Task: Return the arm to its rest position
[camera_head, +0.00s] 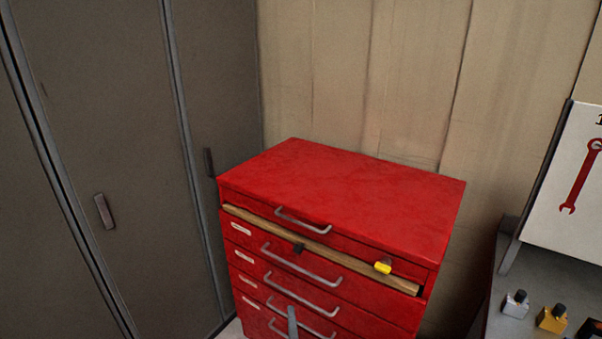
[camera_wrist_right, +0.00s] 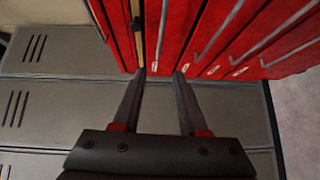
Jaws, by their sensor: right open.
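My right gripper (camera_wrist_right: 160,73) is open in the wrist view, with nothing between its two dark fingers. Its tips point at the drawer fronts of a red cabinet (camera_wrist_right: 205,40); whether they touch it I cannot tell. In the head view, only a grey piece, seemingly a finger of this gripper (camera_head: 292,322), shows at the bottom edge before the lower drawers. The red cabinet (camera_head: 345,195) stands upright, with several drawers and grey handles. My left gripper is not in view.
A wooden strip (camera_head: 330,256) runs across the cabinet front below the top handle, with a yellow piece (camera_head: 383,267) at its right. Grey lockers (camera_head: 100,130) stand left. A grey bench (camera_head: 540,270) at right holds small blocks (camera_head: 552,318). The cabinet top is clear.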

